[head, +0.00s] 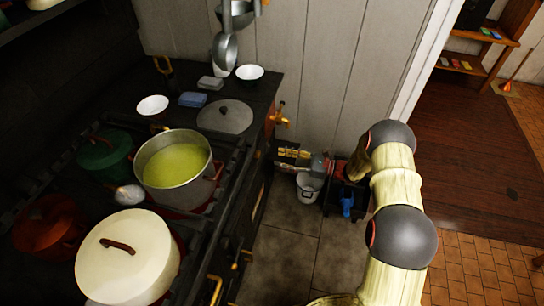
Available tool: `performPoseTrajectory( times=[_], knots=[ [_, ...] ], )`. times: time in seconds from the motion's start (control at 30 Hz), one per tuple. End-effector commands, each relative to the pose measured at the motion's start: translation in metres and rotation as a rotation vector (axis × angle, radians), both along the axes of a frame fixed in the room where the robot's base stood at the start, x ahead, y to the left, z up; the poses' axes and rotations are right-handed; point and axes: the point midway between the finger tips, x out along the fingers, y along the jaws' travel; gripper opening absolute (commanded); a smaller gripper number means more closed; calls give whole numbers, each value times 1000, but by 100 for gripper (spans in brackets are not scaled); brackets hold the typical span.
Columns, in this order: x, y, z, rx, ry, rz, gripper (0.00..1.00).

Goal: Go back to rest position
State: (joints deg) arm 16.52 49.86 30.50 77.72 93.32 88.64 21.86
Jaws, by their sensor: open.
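My arm (393,190) shows in the head view at the right of centre, with pale links and dark grey round joints. It rises from the bottom edge and bends at the upper joint. Only a short piece of link shows beyond that bend, to its lower left. My gripper cannot be made out; the end of the arm is hidden behind the upper links. The arm stands apart from the stove, over the floor to its right.
A stove (214,255) at left bears a pot of yellow-green liquid (176,166), a lidded cream pot (126,258) and other cookware. Ladles (225,48) hang above. A bucket (309,187) and crate stand by the wall. Tiled floor (283,262) between stove and arm is clear.

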Motion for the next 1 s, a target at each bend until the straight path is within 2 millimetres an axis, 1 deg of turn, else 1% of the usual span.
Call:
performPoseTrajectory(
  times=[0.03, 0.2, 0.73, 0.77, 0.8, 0.87, 0.97, 1.0],
  knots=[
    [-1, -5, 0, 0, 0, -2, 43],
    [-4, -11, 0, 0, 0, 0, 43],
    [-4, -11, 0, -4, -8, 0, 43],
    [-3, -12, -2, -14, -16, -3, 43],
    [-5, -11, -9, -42, -23, 2, 43],
    [-14, -9, -21, -84, -25, 31, 43],
    [-40, -3, -42, -143, -8, 90, 43],
    [-52, 0, -51, -167, 0, 119, 43]
  ],
)
